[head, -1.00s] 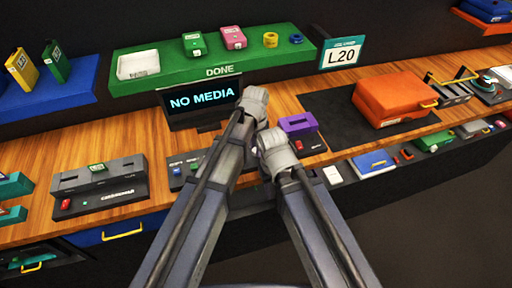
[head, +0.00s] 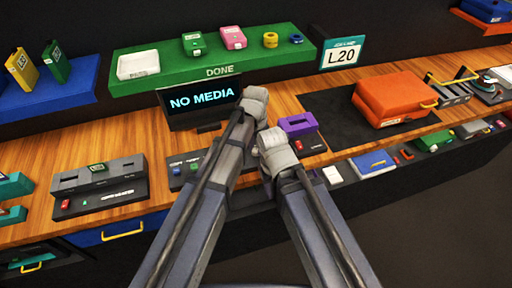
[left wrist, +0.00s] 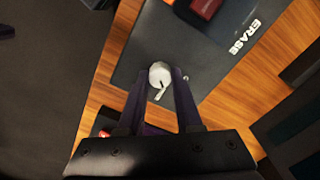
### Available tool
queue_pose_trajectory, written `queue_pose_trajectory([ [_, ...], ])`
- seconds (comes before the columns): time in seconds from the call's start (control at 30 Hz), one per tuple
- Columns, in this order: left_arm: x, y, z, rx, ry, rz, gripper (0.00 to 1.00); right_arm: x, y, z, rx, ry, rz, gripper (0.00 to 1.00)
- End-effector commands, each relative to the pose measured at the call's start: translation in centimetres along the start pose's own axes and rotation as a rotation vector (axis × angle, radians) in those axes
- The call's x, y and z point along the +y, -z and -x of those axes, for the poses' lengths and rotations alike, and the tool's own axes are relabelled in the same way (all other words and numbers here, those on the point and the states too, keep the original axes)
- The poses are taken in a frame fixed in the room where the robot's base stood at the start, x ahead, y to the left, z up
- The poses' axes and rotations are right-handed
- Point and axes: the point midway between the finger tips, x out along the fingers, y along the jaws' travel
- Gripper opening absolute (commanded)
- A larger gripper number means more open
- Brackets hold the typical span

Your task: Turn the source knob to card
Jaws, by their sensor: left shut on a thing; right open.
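The source knob (left wrist: 160,73) is a small light-grey round knob with a pale pointer mark beside it, on a dark panel (left wrist: 190,50) in the left wrist view. My left gripper (left wrist: 161,82) is shut on this knob, with one dark finger on each side. In the head view my left gripper (head: 254,102) is the higher grey end, and the knob is hidden behind my arms. My right gripper (head: 275,150) is just below and to the right of it, open; its fingertips are hidden. The screen (head: 202,98) reads NO MEDIA.
A purple block (head: 297,125) sits on a dark device right of my grippers. A grey device (head: 98,178) stands at the left. An orange case (head: 393,98) lies on a dark mat at the right. A green DONE shelf (head: 180,72) runs behind the screen.

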Motion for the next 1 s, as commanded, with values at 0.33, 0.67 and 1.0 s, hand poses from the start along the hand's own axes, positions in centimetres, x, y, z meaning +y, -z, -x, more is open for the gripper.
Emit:
queue_pose_trajectory([
  [0.33, -0.03, -0.01, 0.0, 0.0, 0.0, 0.323, 0.0, 0.0, 0.0, 0.0, 0.0, 0.0, 0.0, 0.5],
  [0.67, -0.05, -0.02, 0.0, 0.0, 0.0, 0.562, 0.0, 0.0, 0.0, 0.0, 0.0, 0.0, 0.0, 0.5],
  [1.0, -0.06, -0.02, 0.0, 0.0, 0.0, 0.685, 0.0, 0.0, 0.0, 0.0, 0.0, 0.0, 0.0, 0.5],
])
